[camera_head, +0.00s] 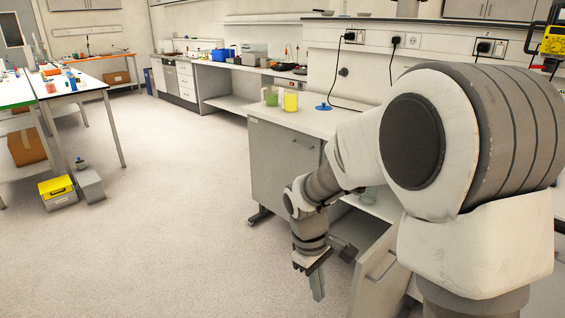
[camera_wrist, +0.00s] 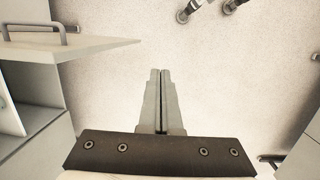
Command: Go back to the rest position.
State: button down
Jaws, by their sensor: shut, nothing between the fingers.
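My gripper (camera_head: 317,283) hangs low in the head view, pointing down in front of the lab bench cabinets. In the wrist view my gripper (camera_wrist: 160,72) shows its two fingers side by side, closed together with nothing between them. Pale floor lies below the fingertips. My arm comes in from the right of the head view and hides part of the bench and the shelf below it.
An open cabinet door (camera_head: 375,270) stands close to the right of my gripper; a panel with a handle (camera_wrist: 80,48) shows at the left in the wrist view. A green mug (camera_head: 271,97) and a yellow mug (camera_head: 291,102) stand on the bench (camera_head: 305,120).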

jog(key=s+d+r+m+t+p, duration=0.2)
jog(key=s+r, duration=0.3)
jog(key=r, duration=0.3)
jog(key=s+d+r+m+t+y+p, duration=0.1)
jog(key=s+d+r+m+t+p, duration=0.1)
jog(key=r, duration=0.7)
jog(key=s+d+r+m+t+p, duration=0.2)
jog(key=s+r+m+p, duration=0.2)
jog(key=s+r, duration=0.4)
jog(key=shift+s+d+r+m+y, duration=0.15)
jog(key=shift+d+r+m+y, duration=0.1)
jog(key=shift+r+m+y, duration=0.25)
